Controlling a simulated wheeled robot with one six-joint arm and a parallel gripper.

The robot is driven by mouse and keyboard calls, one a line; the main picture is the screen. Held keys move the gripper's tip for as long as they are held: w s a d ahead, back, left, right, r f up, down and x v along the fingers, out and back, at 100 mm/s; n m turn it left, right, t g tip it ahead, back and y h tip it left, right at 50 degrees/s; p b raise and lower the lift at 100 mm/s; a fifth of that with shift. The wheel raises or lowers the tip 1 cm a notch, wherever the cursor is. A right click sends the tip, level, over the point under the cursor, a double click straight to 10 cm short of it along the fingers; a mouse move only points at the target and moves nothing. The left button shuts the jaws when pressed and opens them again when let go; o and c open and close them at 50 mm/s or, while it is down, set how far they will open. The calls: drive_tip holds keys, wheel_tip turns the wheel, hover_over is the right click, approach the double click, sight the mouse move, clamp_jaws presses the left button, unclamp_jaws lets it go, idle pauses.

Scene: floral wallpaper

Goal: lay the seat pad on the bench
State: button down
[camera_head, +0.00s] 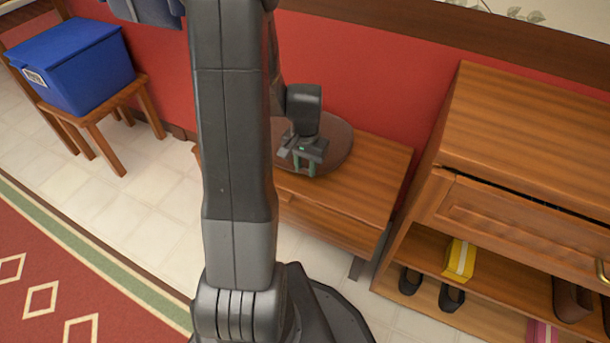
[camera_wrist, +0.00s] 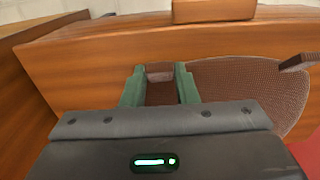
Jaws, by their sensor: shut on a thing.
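The seat pad (camera_head: 338,147) is a round, dark brown disc in the head view; its woven face (camera_wrist: 245,92) shows at the right of the wrist view. It lies over the top of the low wooden bench (camera_head: 365,185), roughly level. I cannot tell whether it fully touches the wood. My gripper (camera_head: 306,163) is at the pad's near side. In the wrist view its green fingers (camera_wrist: 159,82) are shut on a brown raised part of the pad. My arm hides the pad's left side and the bench's left part.
A wooden shoe cabinet (camera_head: 530,130) stands close at the bench's right, with shoes and a yellow box (camera_head: 459,261) on its shelves. A blue bin (camera_head: 75,65) sits on a wooden stool (camera_head: 100,115) at the left. The red wall (camera_head: 375,70) is behind the bench.

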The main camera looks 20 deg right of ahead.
wheel_tip(320, 180, down, 4)
drive_tip(key=shift+f+b, duration=0.1)
drive_tip(key=shift+b, duration=0.55)
drive_tip(key=c, duration=1.1)
unclamp_jaws()
wheel_tip(320, 180, up, 12)
drive_tip(key=p, duration=0.4)
